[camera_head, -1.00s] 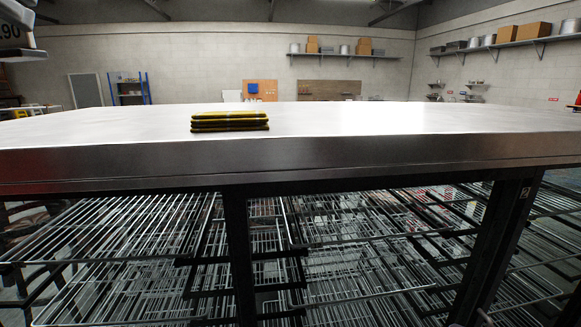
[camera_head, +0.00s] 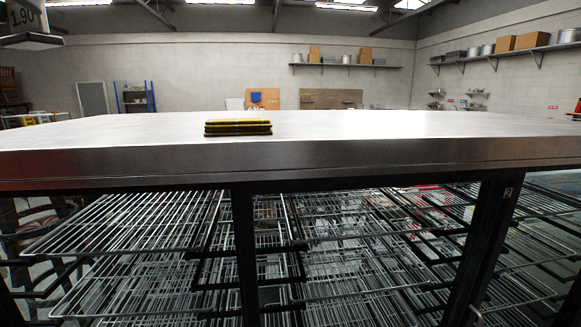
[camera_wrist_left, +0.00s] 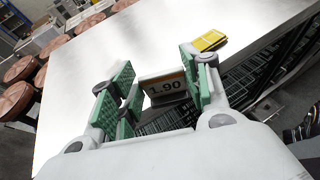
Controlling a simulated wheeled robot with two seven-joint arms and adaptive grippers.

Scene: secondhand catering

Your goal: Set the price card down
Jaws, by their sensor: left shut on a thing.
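My left gripper (camera_wrist_left: 157,82), with green finger pads, is shut on the price card (camera_wrist_left: 164,86) in the left wrist view. The card is small, reads 1.90 and sits between the two fingers. In the head view the price card (camera_head: 24,14) is partly cut off at the upper left, in the air above the level of the steel counter top (camera_head: 400,124). The counter top also shows beyond the fingers in the left wrist view (camera_wrist_left: 90,60). My right gripper is in neither view.
A stack of yellow and dark flat items (camera_head: 238,128) lies near the counter's front edge, left of centre. The rest of the top is largely bare. Wire racks (camera_head: 350,255) fill the space below. Round brown stools (camera_wrist_left: 20,69) stand beside the counter.

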